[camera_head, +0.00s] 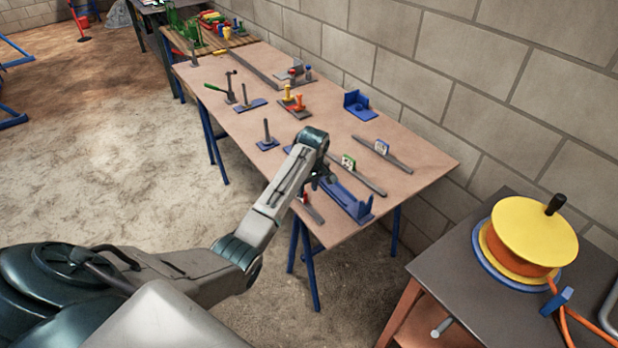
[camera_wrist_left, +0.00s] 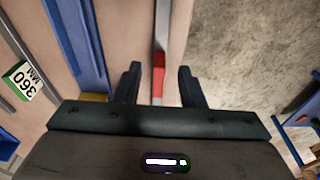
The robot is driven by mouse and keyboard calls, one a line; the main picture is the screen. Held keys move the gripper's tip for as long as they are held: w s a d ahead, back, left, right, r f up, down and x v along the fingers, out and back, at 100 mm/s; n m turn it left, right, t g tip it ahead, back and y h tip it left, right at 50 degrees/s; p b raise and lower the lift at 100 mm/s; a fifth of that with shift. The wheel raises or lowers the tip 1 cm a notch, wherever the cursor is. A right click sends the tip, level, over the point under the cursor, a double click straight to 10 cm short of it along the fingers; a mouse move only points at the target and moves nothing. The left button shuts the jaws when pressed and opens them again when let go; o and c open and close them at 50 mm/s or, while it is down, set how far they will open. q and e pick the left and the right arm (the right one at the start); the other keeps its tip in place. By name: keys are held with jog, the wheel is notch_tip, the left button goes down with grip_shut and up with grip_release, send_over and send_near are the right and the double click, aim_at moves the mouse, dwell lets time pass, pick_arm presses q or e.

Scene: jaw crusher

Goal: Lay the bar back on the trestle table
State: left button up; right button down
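A thin grey bar with a red section (camera_wrist_left: 159,72) lies along the trestle table (camera_wrist_left: 123,30) near its edge. In the head view the bar (camera_head: 312,209) lies at the near end of the trestle table (camera_head: 320,110), partly hidden by my left arm. My left gripper (camera_wrist_left: 160,85) is open over it. The bar runs between the two fingers, with a gap on each side, so it does not look gripped. In the head view the fingers (camera_head: 322,180) are small and mostly covered by the wrist. My right gripper is out of view.
A blue channel-shaped holder (camera_head: 345,202) lies right beside the bar. Two grey bars with label tags (camera_head: 370,182) (camera_head: 391,157) lie beyond it. A blue bracket (camera_head: 358,104) and several small stands sit farther back. A yellow reel (camera_head: 534,234) stands on a dark side table.

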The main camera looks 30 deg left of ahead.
pick_arm(q)
notch_tip(320, 180, up, 6)
jog(key=shift+s+d+r+b, duration=0.15)
jog(key=shift+d+r+b, duration=0.1)
jog(key=shift+d+b, duration=0.1)
jog(key=shift+f, duration=0.1)
